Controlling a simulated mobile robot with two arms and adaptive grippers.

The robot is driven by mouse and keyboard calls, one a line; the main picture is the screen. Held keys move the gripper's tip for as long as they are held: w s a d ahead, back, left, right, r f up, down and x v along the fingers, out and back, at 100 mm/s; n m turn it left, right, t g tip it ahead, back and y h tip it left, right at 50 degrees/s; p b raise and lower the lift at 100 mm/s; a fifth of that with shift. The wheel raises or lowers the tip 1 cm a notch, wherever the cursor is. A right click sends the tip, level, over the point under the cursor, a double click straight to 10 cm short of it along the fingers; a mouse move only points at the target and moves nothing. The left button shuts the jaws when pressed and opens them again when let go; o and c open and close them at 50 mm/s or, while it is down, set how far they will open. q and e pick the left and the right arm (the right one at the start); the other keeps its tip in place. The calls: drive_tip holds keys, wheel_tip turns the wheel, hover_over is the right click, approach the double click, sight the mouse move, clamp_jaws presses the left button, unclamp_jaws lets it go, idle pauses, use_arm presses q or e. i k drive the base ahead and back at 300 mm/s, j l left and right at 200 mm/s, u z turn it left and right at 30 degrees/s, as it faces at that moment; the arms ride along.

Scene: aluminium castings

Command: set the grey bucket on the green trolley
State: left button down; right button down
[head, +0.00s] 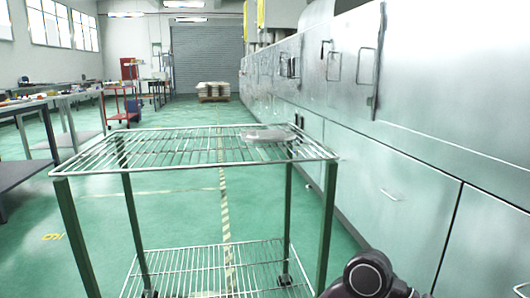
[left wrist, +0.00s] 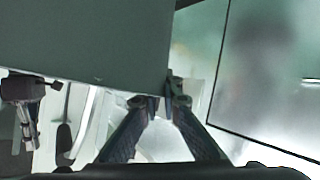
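The green trolley (head: 328,215) stands in front of me in the head view, with green posts and wire shelves. A flat grey oval piece lies at the back right of its top shelf. The bucket does not show in the head view. In the left wrist view a large plain grey surface, which looks like the grey bucket (left wrist: 90,35), fills the upper left. My left gripper (left wrist: 166,101) has its fingertips close together at the lower right corner of that surface and appears shut on its edge. My right gripper's fingers are not clearly seen.
The flat grey piece (head: 266,134) takes a small part of the top shelf (head: 170,150); the rest is clear. Pale metal cabinets (head: 400,180) run along the right, close by. Workbenches (head: 60,110) stand at the left. Open green floor lies between.

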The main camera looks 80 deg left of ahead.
sight(153, 147)
drive_tip(key=j+u, duration=0.1)
drive_tip(key=u, duration=3.35)
